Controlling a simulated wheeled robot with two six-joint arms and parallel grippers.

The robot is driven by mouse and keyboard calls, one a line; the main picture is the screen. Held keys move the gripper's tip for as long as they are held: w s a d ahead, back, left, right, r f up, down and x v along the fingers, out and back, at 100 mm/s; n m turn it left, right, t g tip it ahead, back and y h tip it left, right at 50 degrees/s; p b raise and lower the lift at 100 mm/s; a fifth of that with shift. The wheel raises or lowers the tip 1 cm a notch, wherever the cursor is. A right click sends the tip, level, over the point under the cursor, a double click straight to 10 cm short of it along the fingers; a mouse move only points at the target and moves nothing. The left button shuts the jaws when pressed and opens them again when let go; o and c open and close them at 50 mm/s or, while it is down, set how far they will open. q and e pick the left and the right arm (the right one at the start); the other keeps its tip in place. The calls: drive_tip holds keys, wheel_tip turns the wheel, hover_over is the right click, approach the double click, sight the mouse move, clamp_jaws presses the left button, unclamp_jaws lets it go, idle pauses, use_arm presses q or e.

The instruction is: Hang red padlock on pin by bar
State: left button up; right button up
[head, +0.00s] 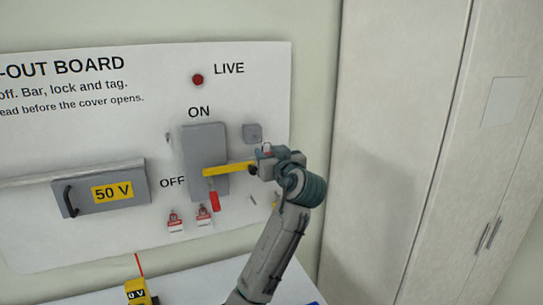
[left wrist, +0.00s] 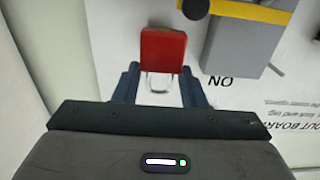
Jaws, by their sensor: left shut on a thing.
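The red padlock (left wrist: 163,50) is between the two fingers of my left gripper (left wrist: 158,74) in the left wrist view, with its metal shackle toward the palm. In the head view my left gripper (head: 264,160) is at the right end of the yellow bar (head: 228,169) and mostly hides the padlock. The bar lies across the grey switch box (head: 204,140). It also shows at the top of the left wrist view (left wrist: 250,11), with a black knob (left wrist: 195,8) near the padlock. I cannot make out the pin. My right gripper is out of view.
Red tags (head: 204,216) hang below. A yellow meter (head: 137,293) stands on the table. A tall cabinet (head: 400,130) is at right.

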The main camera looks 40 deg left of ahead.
use_arm(q)
drive_tip(key=shift+x, duration=1.05)
drive_tip(key=x, duration=0.3)
drive_tip(key=shift+w+a+f, duration=0.1)
drive_tip(key=shift+a+f, duration=0.1)
drive_tip(key=shift+w+a+f, duration=0.1)
drive_tip(key=shift+a+f, duration=0.1)
drive_tip(key=shift+a, duration=0.05)
drive_tip(key=shift+w+a+f+b, duration=0.1)
drive_tip(key=shift+w+a+b, duration=0.2)
drive_tip(key=shift+b, duration=0.35)
drive_tip(key=o, duration=1.1)
drive_tip(key=shift+s, duration=0.1)
